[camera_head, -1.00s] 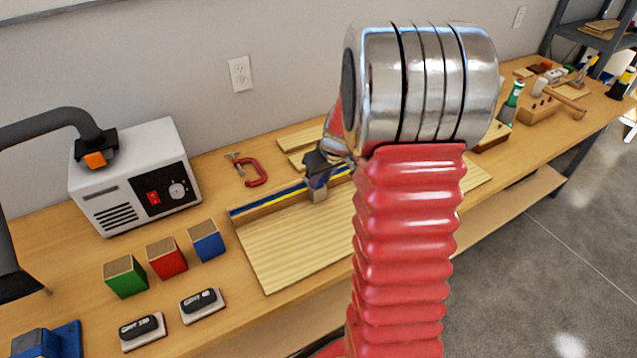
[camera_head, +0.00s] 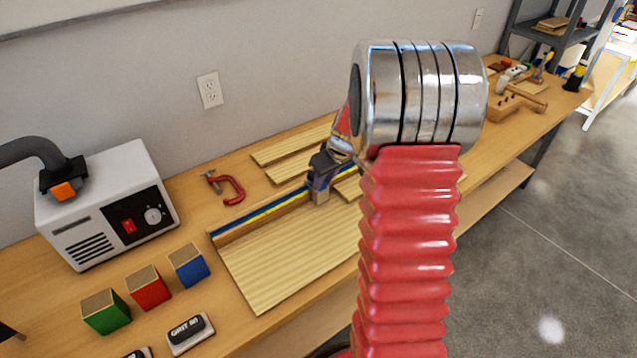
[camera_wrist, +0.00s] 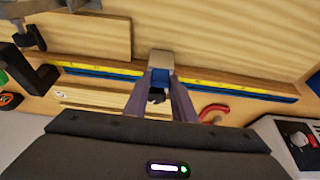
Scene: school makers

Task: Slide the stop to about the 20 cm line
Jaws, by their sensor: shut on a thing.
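The stop, a small pale wooden block with a blue part (camera_head: 320,196), sits on a long wooden fence (camera_head: 262,217) with a yellow and blue strip along its top. In the wrist view the stop (camera_wrist: 161,62) is at the top centre, across the strip (camera_wrist: 245,91). My gripper (camera_head: 322,170) is shut on the stop from above; its two fingers (camera_wrist: 156,92) flank the blue part in the wrist view. The strip shows on both sides of the stop. Line numbers are too small to read.
A pale board (camera_head: 285,255) lies in front of the fence. Loose wood strips (camera_head: 290,150) and a red clamp (camera_head: 226,187) lie behind it. A white machine (camera_head: 105,205), coloured blocks (camera_head: 148,288) and a grit block (camera_head: 190,334) stand left. Tools lie at the far right.

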